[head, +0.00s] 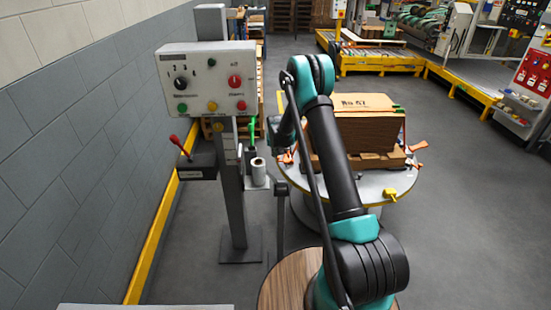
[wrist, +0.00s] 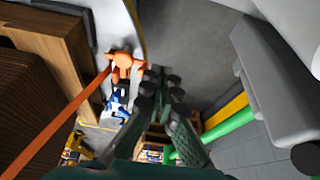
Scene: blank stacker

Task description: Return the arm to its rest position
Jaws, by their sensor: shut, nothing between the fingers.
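My teal and black arm (head: 335,165) rises from its base at the bottom of the head view and bends at the elbow near the top middle. Its far part folds down on the left of the elbow, and I cannot make out the gripper there. In the wrist view my gripper (wrist: 159,78) shows in the middle, its dark fingers together with nothing held between them. An orange clamp (wrist: 122,66) shows just left of the fingertips; I cannot tell the gap between them.
A round table (head: 377,187) carries a stack of brown boards (head: 352,132) right of my arm. A control box (head: 207,82) on a grey post (head: 232,190) stands left, with a red-handled lever (head: 181,146). Open grey floor (head: 470,230) lies right.

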